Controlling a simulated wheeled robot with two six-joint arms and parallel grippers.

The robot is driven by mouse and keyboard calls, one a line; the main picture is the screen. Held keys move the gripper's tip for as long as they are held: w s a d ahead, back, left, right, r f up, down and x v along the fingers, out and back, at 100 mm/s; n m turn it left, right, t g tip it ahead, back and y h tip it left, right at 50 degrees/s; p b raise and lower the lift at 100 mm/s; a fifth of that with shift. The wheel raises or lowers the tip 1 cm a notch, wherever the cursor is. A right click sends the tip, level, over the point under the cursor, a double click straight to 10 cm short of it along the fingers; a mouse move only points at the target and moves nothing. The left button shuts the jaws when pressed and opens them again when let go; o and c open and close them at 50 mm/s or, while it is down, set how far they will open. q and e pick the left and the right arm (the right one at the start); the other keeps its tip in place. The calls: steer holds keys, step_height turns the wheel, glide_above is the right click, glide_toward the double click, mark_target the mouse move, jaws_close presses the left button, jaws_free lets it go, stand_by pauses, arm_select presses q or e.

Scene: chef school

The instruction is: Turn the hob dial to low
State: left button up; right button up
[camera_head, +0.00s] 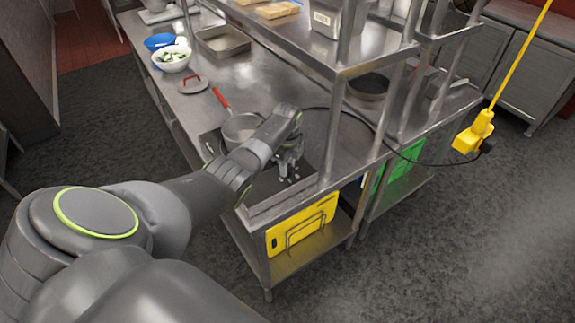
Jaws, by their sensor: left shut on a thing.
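The hob (262,190) is a dark flat plate at the near end of the steel counter. A saucepan (238,127) with a red handle stands on its far left part. My left gripper (289,177) reaches over the hob from the left, pointing down at its surface. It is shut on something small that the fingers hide. The hob dial is not clearly visible, and its setting cannot be read. My right gripper is not in view.
A lid (193,84), a white bowl (172,60) and a metal tray (222,41) stand farther along the counter. A steel shelf (365,57) overhangs its right side. A yellow plug (475,134) hangs at right. Yellow boards (300,228) sit below.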

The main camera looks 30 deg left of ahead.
arm_select(q)
steer(key=shift+w+r+m, duration=0.1)
steer(key=shift+m, duration=0.3)
steer(key=o, duration=1)
step_height(320, 180, up, 17)
steer(key=shift+r+b, duration=0.2)
steer(key=shift+b, duration=0.25)
steer(key=shift+f, duration=0.1)
stand_by(0.3)
